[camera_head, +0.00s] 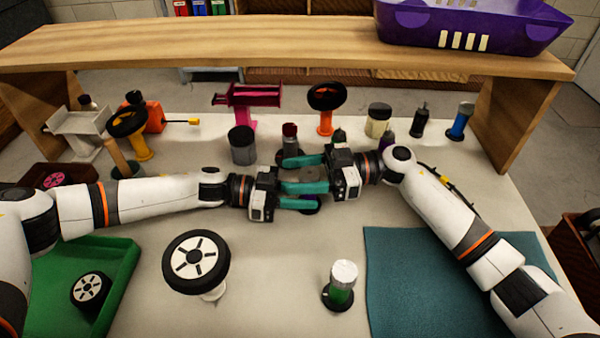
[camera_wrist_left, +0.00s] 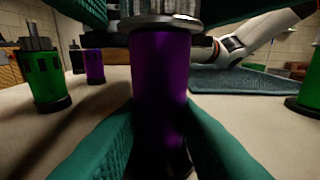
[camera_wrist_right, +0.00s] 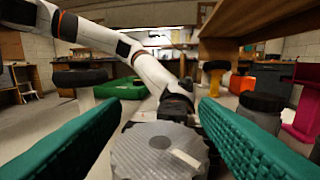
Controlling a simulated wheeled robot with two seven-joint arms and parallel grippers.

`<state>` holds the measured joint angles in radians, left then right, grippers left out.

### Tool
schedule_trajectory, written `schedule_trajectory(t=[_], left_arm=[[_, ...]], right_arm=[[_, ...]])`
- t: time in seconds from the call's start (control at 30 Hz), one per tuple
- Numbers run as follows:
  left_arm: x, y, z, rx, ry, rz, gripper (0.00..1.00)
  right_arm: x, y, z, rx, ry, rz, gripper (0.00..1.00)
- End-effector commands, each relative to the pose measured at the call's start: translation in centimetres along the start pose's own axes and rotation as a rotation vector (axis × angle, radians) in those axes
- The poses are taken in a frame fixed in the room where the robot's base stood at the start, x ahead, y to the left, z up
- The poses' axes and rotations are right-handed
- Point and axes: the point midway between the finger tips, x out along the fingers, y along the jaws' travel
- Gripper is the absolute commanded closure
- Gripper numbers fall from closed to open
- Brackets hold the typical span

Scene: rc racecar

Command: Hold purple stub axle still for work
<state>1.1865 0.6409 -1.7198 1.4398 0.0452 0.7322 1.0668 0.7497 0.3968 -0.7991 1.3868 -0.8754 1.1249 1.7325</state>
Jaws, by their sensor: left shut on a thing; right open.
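The purple stub axle (camera_wrist_left: 160,80) stands upright between the teal fingers of my left gripper (camera_wrist_left: 160,135), which is shut on it. A grey ribbed round part (camera_wrist_right: 158,152) sits on top of the axle and shows large in the right wrist view. My right gripper (camera_wrist_right: 161,108) is open, with its fingers on either side of this part and a visible gap to it. In the head view the two grippers overlap closely, and the contact between them is hard to tell.
A wheel on a stand (camera_head: 196,262) and a green stub axle (camera_head: 340,290) with a pale top stand in front. A green tray (camera_head: 110,270) is at left, a teal mat (camera_head: 420,280) at right. Several parts stand close behind the grippers, beneath the wooden shelf (camera_head: 300,45).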

Motion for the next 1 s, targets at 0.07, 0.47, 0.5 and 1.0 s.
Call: schedule_trajectory(t=[0.07,0.47,0.5,1.0], left_arm=[[0.0,-0.01,-0.03,0.0,0.0,0.0,0.92],[0.0,-0.01,-0.03,0.0,0.0,0.0,0.92],[0.0,-0.01,-0.03,0.0,0.0,0.0,0.92],[-0.01,0.0,-0.03,0.0,0.001,0.0,0.92]], right_arm=[[0.12,0.01,-0.01,0.0,0.0,0.0,0.45],[0.06,0.01,0.0,0.0,0.0,0.0,0.81],[0.06,0.01,0.0,0.0,0.0,0.0,0.87],[-0.01,-0.16,-0.07,-0.002,0.004,-0.133,0.9]])
